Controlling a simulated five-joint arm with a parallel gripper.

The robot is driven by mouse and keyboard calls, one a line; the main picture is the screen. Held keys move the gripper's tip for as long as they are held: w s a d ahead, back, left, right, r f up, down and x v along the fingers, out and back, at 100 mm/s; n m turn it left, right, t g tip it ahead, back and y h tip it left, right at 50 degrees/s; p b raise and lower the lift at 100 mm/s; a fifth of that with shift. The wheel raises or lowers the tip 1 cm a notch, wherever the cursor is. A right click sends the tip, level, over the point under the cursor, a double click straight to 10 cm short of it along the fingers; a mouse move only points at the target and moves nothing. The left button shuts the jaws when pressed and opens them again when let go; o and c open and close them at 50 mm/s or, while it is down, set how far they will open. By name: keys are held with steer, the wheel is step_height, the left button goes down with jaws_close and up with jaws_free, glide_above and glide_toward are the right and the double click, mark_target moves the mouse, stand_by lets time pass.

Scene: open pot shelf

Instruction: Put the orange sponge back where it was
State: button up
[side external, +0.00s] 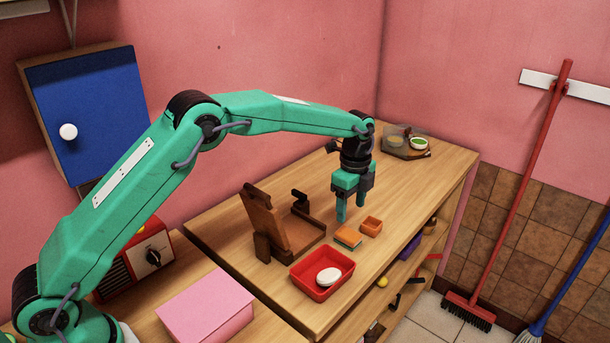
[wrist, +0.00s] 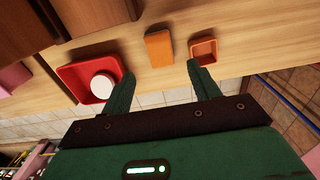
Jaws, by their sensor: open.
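The orange sponge (side external: 348,237) lies flat on the wooden bench top, with a teal layer showing at its side. In the wrist view the sponge (wrist: 159,49) lies just ahead of the gap between my fingertips. My gripper (side external: 350,211) points down above the bench, close to the sponge, with its fingers apart. In the wrist view my gripper (wrist: 160,74) is open with nothing between the fingers. A small orange open box (side external: 371,226) stands right of the sponge; it also shows in the wrist view (wrist: 204,50).
A red tray (side external: 300,281) with a white oval object (side external: 329,276) is left of the sponge. A brown wooden stand (side external: 266,226) is behind the tray. A dark board with bowls (side external: 405,152) is at the far end. Shelves lie below the bench's front edge.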

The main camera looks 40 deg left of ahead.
steer(key=shift+r, duration=1.6)
steer(key=s+a+r+n+t, duration=0.1)
steer(key=s+a+r+n, duration=0.3)
steer(key=s+r, duration=0.4)
steer(key=s+a+r+n+t, duration=0.2)
steer(key=s+a+r+n, duration=0.25)
steer(key=s+r, duration=0.3)
steer(key=s+a+f+n+t, duration=0.1)
steer(key=s+n, duration=0.3)
steer(key=s, duration=0.6)
steer(key=s+a+f+n+t, duration=0.1)
steer(key=s+n, duration=0.4)
steer(key=s, duration=0.6)
steer(key=shift+a+f+t, duration=0.3)
steer(key=shift+a+f, duration=0.35)
steer(key=shift+a, duration=0.1)
steer(key=shift+s+n, duration=0.1)
steer(key=shift+n, duration=0.15)
